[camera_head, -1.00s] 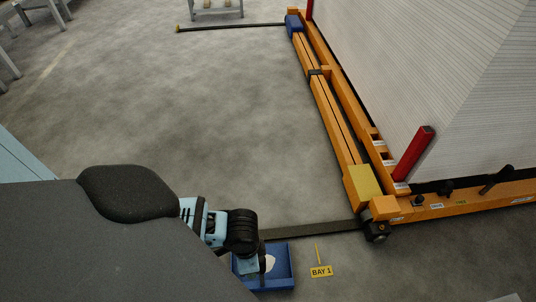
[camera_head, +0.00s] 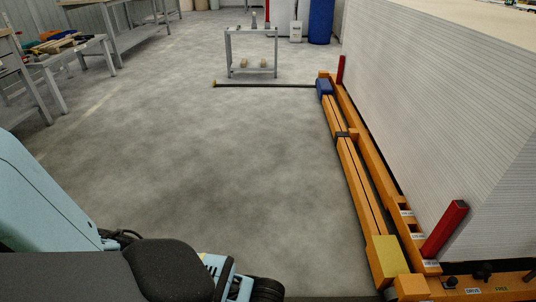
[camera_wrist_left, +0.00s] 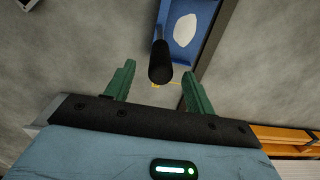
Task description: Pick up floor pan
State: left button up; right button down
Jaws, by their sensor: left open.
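The floor pan (camera_wrist_left: 207,22) is a shallow blue tray on the grey floor. It shows at the top of the left wrist view, with a pale oval patch inside it. A dark upright post (camera_wrist_left: 160,62), seen nearly end on, stands at the pan's near side; whether it is joined to the pan I cannot tell. My left gripper (camera_wrist_left: 158,69) has two green fingers, open, one on each side of the post and apart from it. The head view shows only part of my left arm at the bottom left, with the pan out of sight. My right gripper is not in view.
An orange gantry frame (camera_head: 352,173) runs along the right, beside a tall white ribbed block (camera_head: 425,95). Red posts (camera_head: 445,228) stand on the frame. A small grey table (camera_head: 251,70) and workbenches (camera_head: 125,45) stand far back. The middle floor is clear.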

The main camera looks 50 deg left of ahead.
pick_arm(q)
notch_tip(320, 180, down, 5)
jog(key=b, duration=0.3)
jog(key=shift+w+r, duration=0.1)
jog(key=shift+c, duration=0.4)
grip_shut()
dwell(0.4)
jog(key=shift+w, duration=0.1)
